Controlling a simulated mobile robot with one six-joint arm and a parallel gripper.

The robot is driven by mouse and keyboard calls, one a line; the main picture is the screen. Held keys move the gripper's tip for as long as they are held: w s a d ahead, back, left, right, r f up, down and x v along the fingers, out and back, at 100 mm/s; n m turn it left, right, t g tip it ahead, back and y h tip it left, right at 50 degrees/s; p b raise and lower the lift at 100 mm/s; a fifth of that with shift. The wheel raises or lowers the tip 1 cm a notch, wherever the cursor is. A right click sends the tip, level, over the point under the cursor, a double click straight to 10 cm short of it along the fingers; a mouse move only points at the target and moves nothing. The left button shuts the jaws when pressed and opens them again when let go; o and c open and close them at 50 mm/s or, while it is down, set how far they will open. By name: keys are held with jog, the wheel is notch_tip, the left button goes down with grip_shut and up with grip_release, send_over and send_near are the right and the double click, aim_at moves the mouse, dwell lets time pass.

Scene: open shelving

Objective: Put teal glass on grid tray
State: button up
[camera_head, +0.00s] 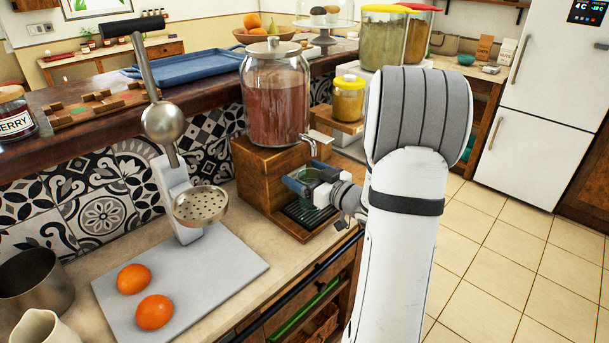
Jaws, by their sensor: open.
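The teal glass (309,176) is small in view, just below the spout of the drink dispenser. My gripper (312,186) is at the glass, with its jaws on either side of it and open. Part of the glass is hidden by the gripper. I cannot tell whether the glass touches the tray.
The dispenser (275,100) stands on a wooden block (262,170) behind the gripper. A citrus press (185,190) and two oranges (144,297) are on a grey board (215,265) to the left. My arm hides the counter to the right.

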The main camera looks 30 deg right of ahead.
jog(key=shift+r, duration=0.25)
jog(key=v, duration=1.2)
jog(key=shift+f, duration=0.1)
